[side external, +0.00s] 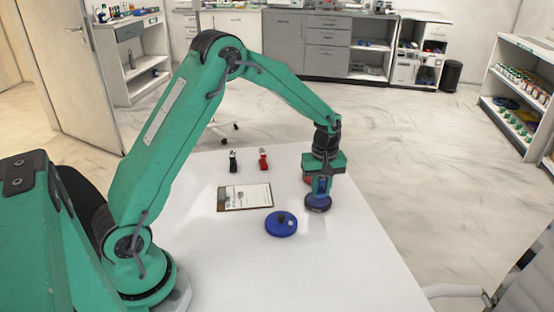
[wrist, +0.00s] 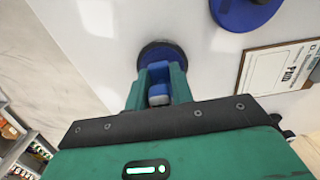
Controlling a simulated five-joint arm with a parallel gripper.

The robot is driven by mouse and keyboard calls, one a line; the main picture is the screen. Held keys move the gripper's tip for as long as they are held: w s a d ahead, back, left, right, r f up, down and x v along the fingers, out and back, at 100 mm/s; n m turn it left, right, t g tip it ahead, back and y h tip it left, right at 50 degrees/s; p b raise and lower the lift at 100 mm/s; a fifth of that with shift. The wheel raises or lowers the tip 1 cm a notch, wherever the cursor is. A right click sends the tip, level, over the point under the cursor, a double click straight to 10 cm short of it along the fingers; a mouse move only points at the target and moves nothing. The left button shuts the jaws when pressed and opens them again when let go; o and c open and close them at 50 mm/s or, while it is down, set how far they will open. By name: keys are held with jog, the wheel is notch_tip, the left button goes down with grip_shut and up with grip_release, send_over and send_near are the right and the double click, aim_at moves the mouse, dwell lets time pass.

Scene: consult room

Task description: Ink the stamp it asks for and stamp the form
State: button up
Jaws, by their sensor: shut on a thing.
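My gripper (side external: 321,186) is shut on a blue stamp (wrist: 158,92), held upright between the fingers. It is right over a round ink pad (side external: 318,208) with a dark top and blue side, also in the wrist view (wrist: 152,47). The stamp's lower end is hidden, so I cannot tell whether it touches the pad. A clipboard with the form (side external: 245,197) lies left of the pad; it also shows in the wrist view (wrist: 281,70). A black stamp (side external: 233,162) and a red stamp (side external: 263,159) stand behind the clipboard.
A blue round lid (side external: 281,226) with a dark knob lies between the clipboard and the pad, nearer the front. A red object (side external: 306,180) is partly hidden behind my gripper. The white table (side external: 300,275) is clear at the front.

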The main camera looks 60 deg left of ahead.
aim_at(322, 177)
jog(key=shift+r, duration=2.35)
jog(key=s+a+f, duration=0.1)
jog(key=s+a, duration=1.2)
jog(key=shift+s, duration=0.3)
jog(key=shift+f, duration=0.2)
jog(key=shift+f, duration=2.8)
jog(key=shift+d+f, duration=0.1)
jog(key=shift+f, duration=0.6)
